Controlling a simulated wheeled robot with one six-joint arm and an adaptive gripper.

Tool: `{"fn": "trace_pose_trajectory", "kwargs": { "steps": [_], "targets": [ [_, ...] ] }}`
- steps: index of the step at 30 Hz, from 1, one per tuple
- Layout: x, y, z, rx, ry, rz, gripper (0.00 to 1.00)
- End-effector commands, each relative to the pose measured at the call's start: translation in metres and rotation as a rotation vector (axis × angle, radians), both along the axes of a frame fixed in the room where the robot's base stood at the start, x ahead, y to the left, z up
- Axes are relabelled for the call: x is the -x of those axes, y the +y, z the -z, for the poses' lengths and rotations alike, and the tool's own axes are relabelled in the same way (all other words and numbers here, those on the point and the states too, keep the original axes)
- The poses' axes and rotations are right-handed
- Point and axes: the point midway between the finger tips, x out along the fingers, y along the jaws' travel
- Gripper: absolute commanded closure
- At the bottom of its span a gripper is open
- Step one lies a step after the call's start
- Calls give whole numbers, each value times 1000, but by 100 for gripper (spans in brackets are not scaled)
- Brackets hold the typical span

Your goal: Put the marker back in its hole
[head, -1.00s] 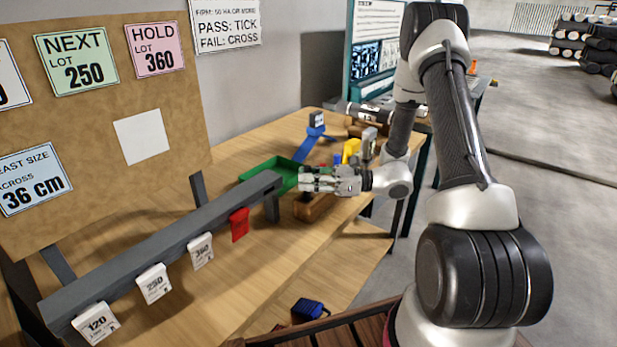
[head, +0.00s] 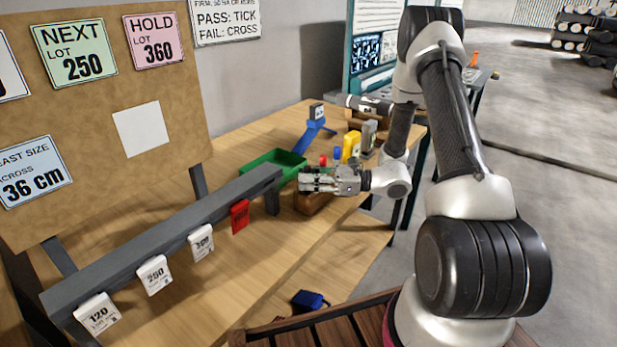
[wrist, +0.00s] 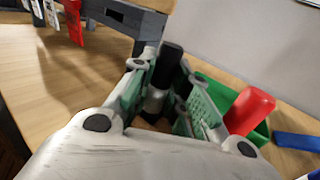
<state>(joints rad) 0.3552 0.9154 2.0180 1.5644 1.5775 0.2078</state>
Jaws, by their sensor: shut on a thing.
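In the wrist view a marker with a black end (wrist: 170,64) and a pale body stands between the green-padded fingers of my gripper (wrist: 165,98). My gripper is shut on it. In the head view my gripper (head: 306,181) is low over the wooden block (head: 313,203) on the bench. The marker is hidden there, and I cannot see whether its lower end is in a hole. The red one (wrist: 249,108) also shows beside my fingers in the wrist view.
A green tray (head: 290,160) lies behind my gripper. A grey rail (head: 165,238) with white tags and a red tag (head: 240,215) runs along the left. A yellow object (head: 351,145) and a blue stand (head: 311,136) are farther back.

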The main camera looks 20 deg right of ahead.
Motion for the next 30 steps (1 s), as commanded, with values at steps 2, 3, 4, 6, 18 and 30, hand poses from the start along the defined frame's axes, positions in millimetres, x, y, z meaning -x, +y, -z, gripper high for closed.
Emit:
{"fn": "trace_pose_trajectory", "kwargs": {
  "steps": [2,3,4,6,18,30],
  "targets": [
    [0,0,0,0,0,0,72],
    [0,0,0,0,0,0,64],
    [0,0,0,0,0,0,59],
    [0,0,0,0,0,0,57],
    [4,-15,0,0,0,3,57],
    [33,-93,1,0,0,3,57]
  ]
}}
